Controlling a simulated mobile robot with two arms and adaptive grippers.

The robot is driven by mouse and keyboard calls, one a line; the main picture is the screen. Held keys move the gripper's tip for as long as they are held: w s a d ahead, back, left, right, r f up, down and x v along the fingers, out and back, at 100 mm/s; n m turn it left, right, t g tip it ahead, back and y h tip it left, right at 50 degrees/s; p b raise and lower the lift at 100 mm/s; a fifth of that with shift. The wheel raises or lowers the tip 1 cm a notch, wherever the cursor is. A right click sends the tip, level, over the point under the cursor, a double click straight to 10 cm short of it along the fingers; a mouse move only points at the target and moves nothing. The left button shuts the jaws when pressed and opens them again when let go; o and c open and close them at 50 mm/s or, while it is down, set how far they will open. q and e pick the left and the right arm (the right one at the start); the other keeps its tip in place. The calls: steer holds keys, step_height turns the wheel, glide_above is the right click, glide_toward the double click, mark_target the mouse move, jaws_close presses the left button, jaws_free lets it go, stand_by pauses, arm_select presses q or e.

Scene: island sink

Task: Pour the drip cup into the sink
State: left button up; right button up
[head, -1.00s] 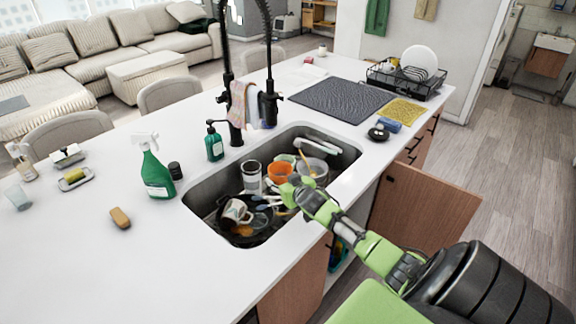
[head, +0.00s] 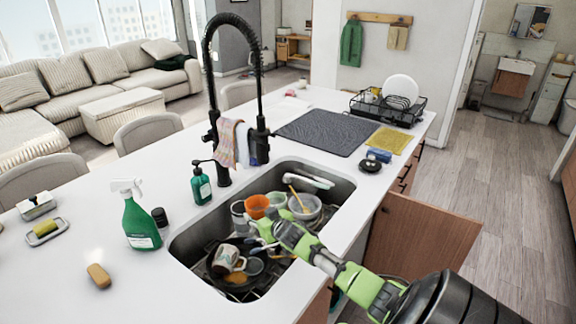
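A white mug with brown markings (head: 226,258) lies tilted in the dark pan (head: 240,285) at the near left of the sink (head: 185,243); it looks like the drip cup, though I cannot be sure. My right arm reaches in from the right over the sink's front edge. My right gripper (head: 264,240) is above the dishes, just right of the mug and apart from it. Its fingers are small and blend with the utensils, so I cannot tell whether they are open. My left gripper is not in view.
An orange cup (head: 256,205), a grey cup (head: 238,214) and a bowl (head: 304,207) crowd the sink's far side. A tall black faucet (head: 210,150) stands behind it. A green spray bottle (head: 140,222) and soap bottle (head: 201,185) stand left. The counter's near left is mostly clear.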

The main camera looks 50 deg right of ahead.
steer(key=shift+f+b, duration=0.75)
steer(key=shift+f, duration=0.2)
arm_select(q)
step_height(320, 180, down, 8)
steer(key=b, duration=0.5)
steer(key=shift+b, duration=0.4)
arm_select(e)
step_height(320, 180, down, 6)
steer(key=shift+w, duration=0.1)
